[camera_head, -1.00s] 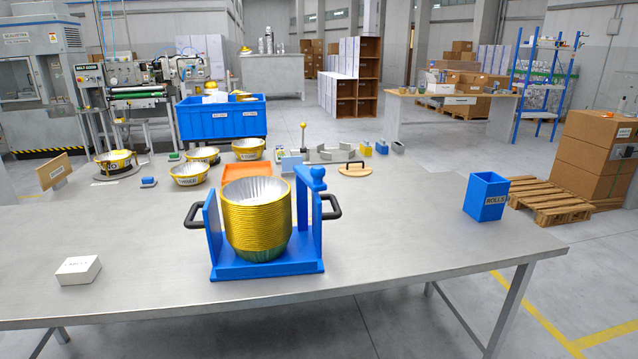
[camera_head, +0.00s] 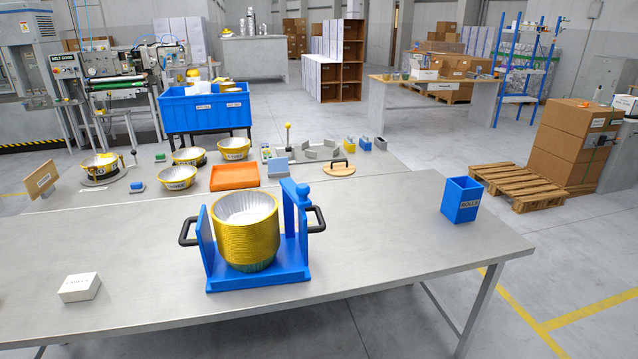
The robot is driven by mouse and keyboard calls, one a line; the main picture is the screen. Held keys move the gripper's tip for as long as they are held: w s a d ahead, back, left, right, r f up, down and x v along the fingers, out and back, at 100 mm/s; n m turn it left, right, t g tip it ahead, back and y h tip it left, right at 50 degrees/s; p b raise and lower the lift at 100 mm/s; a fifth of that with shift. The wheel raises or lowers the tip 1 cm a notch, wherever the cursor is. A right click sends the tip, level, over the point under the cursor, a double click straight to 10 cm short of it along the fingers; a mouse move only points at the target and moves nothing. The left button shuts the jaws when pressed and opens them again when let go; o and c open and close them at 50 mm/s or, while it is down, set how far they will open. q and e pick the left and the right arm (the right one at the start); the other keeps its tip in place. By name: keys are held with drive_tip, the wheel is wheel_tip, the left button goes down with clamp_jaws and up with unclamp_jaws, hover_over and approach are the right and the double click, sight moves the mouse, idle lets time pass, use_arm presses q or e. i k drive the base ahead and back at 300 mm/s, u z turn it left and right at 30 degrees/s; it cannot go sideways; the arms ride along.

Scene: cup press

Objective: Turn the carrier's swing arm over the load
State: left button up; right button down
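The blue carrier (camera_head: 258,281) stands on the grey table in the head view, with a black handle on each side. A tall stack of gold cups with silver insides, the load (camera_head: 247,232), sits upright in it between the two side walls. The blue swing arm (camera_head: 296,188) is at the top of the carrier's right post, with a rounded knob at its near end. It lies beside the stack, pointing toward me, and does not cross over the cups. Neither of my grippers is in view.
A white box (camera_head: 80,288) lies at the left front of the table. A blue bin (camera_head: 461,200) stands near the right edge. Behind are an orange tray (camera_head: 235,176), several gold cups and a round wooden lid (camera_head: 339,168). The table around the carrier is clear.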

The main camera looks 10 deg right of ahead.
sight(294, 187)
drive_tip(key=u, duration=0.05)
drive_tip(key=k, duration=0.45)
drive_tip(key=z, duration=0.85)
drive_tip(key=i, duration=1.65)
drive_tip(key=u, duration=0.8)
